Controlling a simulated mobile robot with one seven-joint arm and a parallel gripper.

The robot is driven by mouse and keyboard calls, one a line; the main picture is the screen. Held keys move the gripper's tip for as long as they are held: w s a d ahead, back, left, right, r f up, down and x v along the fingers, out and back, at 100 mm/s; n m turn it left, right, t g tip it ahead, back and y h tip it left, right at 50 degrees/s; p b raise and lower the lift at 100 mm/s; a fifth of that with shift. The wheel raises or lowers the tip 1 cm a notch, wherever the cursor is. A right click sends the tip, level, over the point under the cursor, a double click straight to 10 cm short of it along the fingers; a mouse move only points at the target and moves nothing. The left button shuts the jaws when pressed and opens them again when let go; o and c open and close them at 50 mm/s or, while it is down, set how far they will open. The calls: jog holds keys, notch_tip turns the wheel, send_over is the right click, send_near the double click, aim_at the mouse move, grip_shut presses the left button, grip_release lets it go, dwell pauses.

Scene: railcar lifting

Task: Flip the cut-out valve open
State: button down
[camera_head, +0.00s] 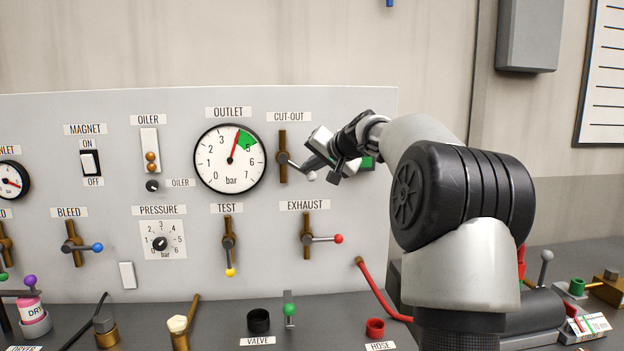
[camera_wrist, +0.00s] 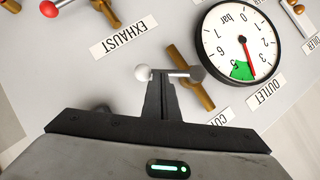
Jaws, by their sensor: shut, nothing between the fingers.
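The cut-out valve is a brown vertical pipe (camera_head: 282,143) under the CUT-OUT label, with a grey lever pointing right and slightly down to a white ball knob (camera_head: 311,176). In the wrist view the pipe (camera_wrist: 181,62) runs diagonally, and the lever crosses away from it to the white knob (camera_wrist: 143,72). My gripper (camera_head: 305,167) is shut and empty. Its fingertips, also in the wrist view (camera_wrist: 162,75), are at the lever between pivot and knob, close to the knob. I cannot tell whether they touch it.
The outlet gauge (camera_head: 230,158) is left of the valve, its needle by the green zone. The exhaust valve (camera_head: 307,235) with a red knob sits below, and the test valve (camera_head: 229,243) with a yellow knob lower left. A red hose (camera_head: 378,291) rises from the bench.

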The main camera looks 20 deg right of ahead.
jog(key=w+a+f+m+t+y+b, duration=0.1)
jog(key=a+f+m+t+y+b, duration=0.1)
jog(key=b, duration=1.2)
jog(key=shift+a+f+m+t+y, duration=0.4)
jog(key=shift+a+f+m+y, duration=0.25)
jog(key=shift+f+m, duration=0.8)
jog(key=shift+w+a+f, duration=0.1)
jog(key=shift+a+f, duration=0.05)
jog(key=shift+a, duration=0.05)
